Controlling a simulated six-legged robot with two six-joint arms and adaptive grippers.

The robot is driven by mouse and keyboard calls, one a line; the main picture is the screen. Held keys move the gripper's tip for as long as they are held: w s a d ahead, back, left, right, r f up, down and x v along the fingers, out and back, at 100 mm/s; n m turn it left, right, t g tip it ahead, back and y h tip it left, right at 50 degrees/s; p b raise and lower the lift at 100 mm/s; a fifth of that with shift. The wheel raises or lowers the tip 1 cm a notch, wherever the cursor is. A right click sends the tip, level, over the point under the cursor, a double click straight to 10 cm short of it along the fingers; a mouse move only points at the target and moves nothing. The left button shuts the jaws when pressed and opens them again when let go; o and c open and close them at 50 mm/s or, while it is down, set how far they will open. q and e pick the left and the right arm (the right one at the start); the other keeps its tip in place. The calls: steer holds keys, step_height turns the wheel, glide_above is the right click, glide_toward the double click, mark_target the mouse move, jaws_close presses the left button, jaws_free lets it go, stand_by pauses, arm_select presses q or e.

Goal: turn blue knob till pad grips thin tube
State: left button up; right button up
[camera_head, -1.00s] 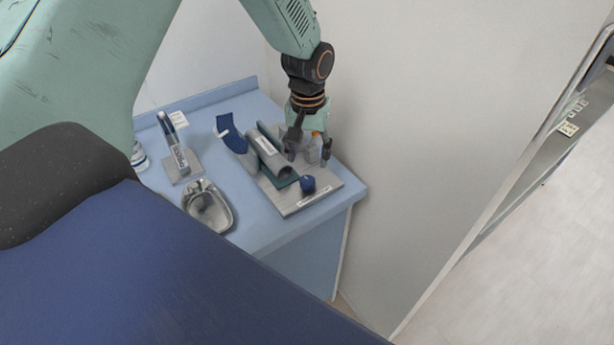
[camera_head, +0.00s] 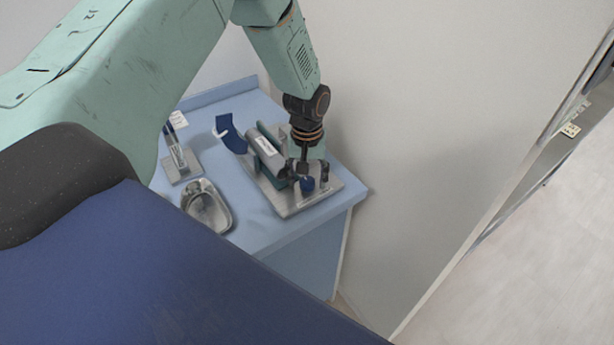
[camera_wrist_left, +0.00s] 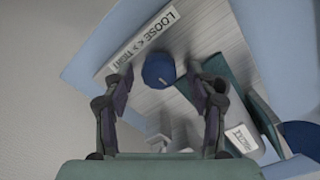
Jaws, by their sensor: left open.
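The blue knob (camera_head: 308,184) stands on the grey base plate (camera_head: 330,187) of a device on the blue counter. In the left wrist view the knob (camera_wrist_left: 158,71) shows beside a label (camera_wrist_left: 143,38) reading LOOSE and TIGHT. My left gripper (camera_head: 311,174) is open just above the knob. In the wrist view its fingertips (camera_wrist_left: 163,84) are apart, with the knob between and slightly beyond them. A dark teal part (camera_wrist_left: 228,82), possibly the pad, lies right of the knob. I cannot make out the thin tube or any contact with it. My right gripper is out of view.
A grey trough-like cylinder (camera_head: 265,158) and a curved blue piece (camera_head: 231,134) stand left of the knob. A metal kidney-shaped bowl (camera_head: 207,205) and a small stand (camera_head: 180,163) are further left. A wall rises close behind the counter (camera_head: 258,225).

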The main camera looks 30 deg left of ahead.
arm_select(q)
steer(key=shift+s+d+r, duration=0.1)
steer(key=shift+d+r, duration=0.05)
steer(key=shift+d, duration=0.05)
steer(key=c, duration=0.3)
steer(key=shift+a, duration=0.15)
steer(key=c, duration=0.9)
steer(key=shift+o, duration=0.2)
